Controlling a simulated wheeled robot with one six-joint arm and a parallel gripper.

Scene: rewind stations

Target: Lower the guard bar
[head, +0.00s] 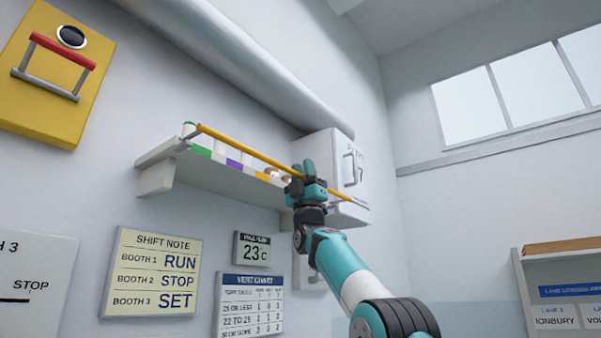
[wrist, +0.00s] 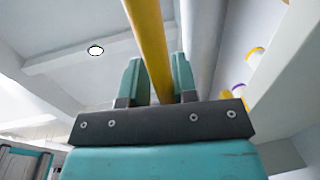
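The guard bar (head: 250,152) is a thin yellow-orange rod, raised along the front of the wall shelf (head: 235,182). It slopes down to the right in the head view, from a grey mount at the shelf's left end to the white cabinet. My gripper (head: 303,172) is at the bar's right half, in front of the cabinet's left side. The actual contact surfaces are hidden.
The shelf holds white containers with green, purple and orange bands. A white cabinet (head: 345,160) with a handle adjoins its right end. A yellow panel (head: 45,110) with a red-handled bar hangs upper left. Signs hang below. A rack (head: 555,265) stands right.

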